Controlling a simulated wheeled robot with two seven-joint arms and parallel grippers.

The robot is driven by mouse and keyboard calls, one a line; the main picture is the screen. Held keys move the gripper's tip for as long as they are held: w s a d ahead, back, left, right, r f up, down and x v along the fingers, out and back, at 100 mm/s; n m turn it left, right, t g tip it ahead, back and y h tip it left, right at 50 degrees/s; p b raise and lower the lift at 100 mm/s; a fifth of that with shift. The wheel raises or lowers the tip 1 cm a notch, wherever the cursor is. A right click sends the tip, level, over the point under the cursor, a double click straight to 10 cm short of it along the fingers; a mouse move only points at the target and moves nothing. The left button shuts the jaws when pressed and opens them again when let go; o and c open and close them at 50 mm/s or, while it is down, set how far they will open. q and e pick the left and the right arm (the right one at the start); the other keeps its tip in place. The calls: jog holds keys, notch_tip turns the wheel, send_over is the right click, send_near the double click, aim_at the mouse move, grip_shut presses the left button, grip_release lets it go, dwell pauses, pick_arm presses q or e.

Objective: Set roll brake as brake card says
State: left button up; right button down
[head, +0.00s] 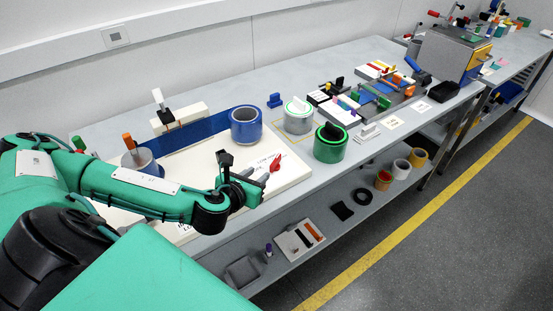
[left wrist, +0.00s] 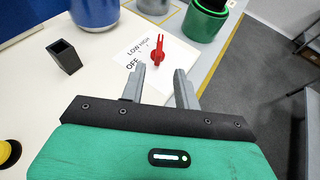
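A red brake knob (head: 275,165) stands on the white board (head: 294,179). In the left wrist view the knob (left wrist: 159,54) rises beside the printed words LOW, HIGH and OFF (left wrist: 135,54). Its narrow end points up the picture, just right of HIGH. My left gripper (left wrist: 161,85) is open and empty, its fingers short of the knob and apart from it. In the head view the left gripper (head: 252,186) is low over the board, left of the knob. Small cards (head: 392,123) lie farther right; I cannot read them or tell which is the brake card. My right gripper is not in view.
A blue roll (head: 246,126), a grey roll (head: 298,116) and a green roll (head: 331,145) stand behind and right. The bench's front edge runs close by the knob. Several rolls lie on the lower shelf.

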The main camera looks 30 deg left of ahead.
aim_at(275, 160)
pick_arm(q)
jog(key=p+x, duration=0.2)
jog(key=x, duration=1)
jog(key=shift+w, duration=0.1)
jog(key=shift+x, duration=0.8)
grip_shut()
